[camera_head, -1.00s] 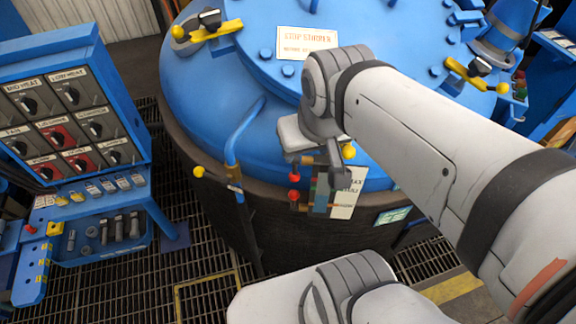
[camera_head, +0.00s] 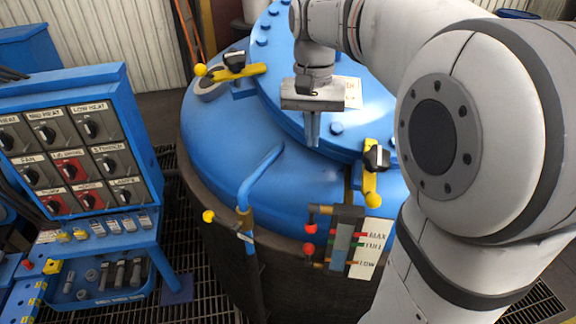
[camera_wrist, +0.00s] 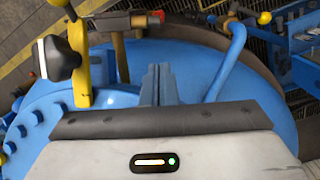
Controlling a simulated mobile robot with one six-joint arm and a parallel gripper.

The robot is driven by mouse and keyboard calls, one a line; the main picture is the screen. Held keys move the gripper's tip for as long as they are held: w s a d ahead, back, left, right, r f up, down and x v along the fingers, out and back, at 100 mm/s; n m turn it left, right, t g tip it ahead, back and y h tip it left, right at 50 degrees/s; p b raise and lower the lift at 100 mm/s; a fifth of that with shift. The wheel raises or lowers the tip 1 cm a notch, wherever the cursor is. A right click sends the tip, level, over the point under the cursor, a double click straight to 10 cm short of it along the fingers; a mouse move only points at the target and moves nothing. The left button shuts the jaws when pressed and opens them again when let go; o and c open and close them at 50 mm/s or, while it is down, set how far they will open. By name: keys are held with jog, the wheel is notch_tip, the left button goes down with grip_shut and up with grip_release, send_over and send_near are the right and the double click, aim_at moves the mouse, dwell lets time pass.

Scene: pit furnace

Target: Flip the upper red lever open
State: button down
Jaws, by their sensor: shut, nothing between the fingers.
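Two red-knobbed levers sit on the sight gauge at the tank's front: the upper red lever (camera_head: 310,228) and, just below it, the lower red lever (camera_head: 309,249). Their exact handle angles are too small to tell. My gripper (camera_head: 312,140) is shut and empty, pointing down over the blue tank lid, above and behind the levers and apart from them. In the wrist view my gripper's shut fingers (camera_wrist: 158,78) show over the blue tank, with a red knob (camera_wrist: 159,15) near the top edge.
A yellow clamp (camera_head: 371,178) with a black knob stands right of my gripper, another yellow clamp (camera_head: 230,72) at the left. A bent blue pipe (camera_head: 258,180) rises left of the levers. The level label (camera_head: 371,248) is right of the gauge. A control panel (camera_head: 72,150) stands left.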

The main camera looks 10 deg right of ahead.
aim_at(311, 208)
jog(key=shift+w+d+f, duration=0.1)
jog(key=shift+w+f, duration=0.05)
jog(key=shift+w, duration=0.55)
jog(key=s+f, duration=0.1)
jog(key=f, duration=0.5)
jog(key=s+f+p, duration=0.1)
jog(key=f, duration=0.6)
jog(key=s+f, duration=0.1)
jog(key=f, duration=0.5)
jog(key=shift+f, duration=0.4)
jog(key=shift+s+f, duration=0.15)
jog(key=shift+s, duration=0.05)
jog(key=shift+w, duration=0.1)
